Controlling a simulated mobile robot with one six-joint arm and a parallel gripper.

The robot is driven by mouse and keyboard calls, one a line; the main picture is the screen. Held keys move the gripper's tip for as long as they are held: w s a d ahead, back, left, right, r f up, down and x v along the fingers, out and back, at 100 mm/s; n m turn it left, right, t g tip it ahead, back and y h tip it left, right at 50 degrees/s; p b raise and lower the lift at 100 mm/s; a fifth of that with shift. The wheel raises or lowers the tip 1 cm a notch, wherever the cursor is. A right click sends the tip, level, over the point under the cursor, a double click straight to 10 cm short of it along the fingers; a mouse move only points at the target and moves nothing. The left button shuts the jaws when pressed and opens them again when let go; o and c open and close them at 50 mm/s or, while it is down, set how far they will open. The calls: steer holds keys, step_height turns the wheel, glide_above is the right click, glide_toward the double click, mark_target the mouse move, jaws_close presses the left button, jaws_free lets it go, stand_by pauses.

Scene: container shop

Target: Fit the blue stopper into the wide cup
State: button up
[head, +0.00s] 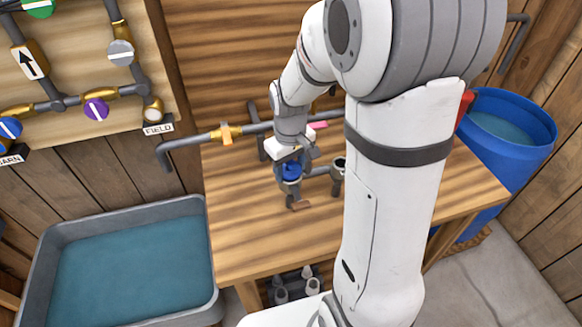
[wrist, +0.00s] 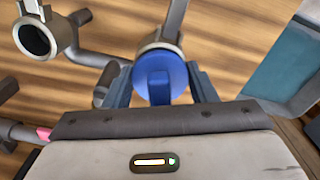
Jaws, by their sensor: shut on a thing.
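The blue stopper (wrist: 160,72) is between the two fingers of my gripper (wrist: 160,84), which is shut on it. In the head view my gripper (head: 291,165) points down over the table, and the stopper (head: 291,173) shows between its fingers. A grey cup (head: 290,188) stands directly under the stopper; part of its rim (wrist: 160,43) shows past the stopper in the wrist view. I cannot tell whether the stopper is seated in it or just above. A second grey cup (head: 338,163) stands to the right, open and dark inside; it also shows in the wrist view (wrist: 36,40).
Grey pipes (head: 195,138) with a brass fitting run along the back of the wooden table (head: 240,240). A water trough (head: 60,235) is at the left and a blue barrel (head: 535,150) at the right. A small brown piece (head: 301,205) lies near the cup. The table's front left is clear.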

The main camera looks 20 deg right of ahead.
steer(key=shift+s+f, duration=0.25)
steer(key=shift+f, duration=0.25)
steer(key=shift+s+f, duration=0.25)
steer(key=shift+f, duration=0.2)
steer(key=o, duration=1.1)
steer(key=shift+d+b, duration=0.15)
steer(key=shift+b, duration=0.15)
steer(key=shift+c, duration=0.2)
steer(key=r, duration=0.9)
steer(key=shift+w+d+r, duration=0.1)
steer(key=shift+w+r, duration=0.25)
steer(key=shift+w, duration=0.05)
steer(key=s+r+m+t, duration=0.2)
steer(key=s+m, duration=0.2)
steer(key=s, duration=0.9)
steer(key=shift+s+r+t, duration=0.2)
steer(key=shift+s+t, duration=0.1)
steer(key=shift+s, duration=0.05)
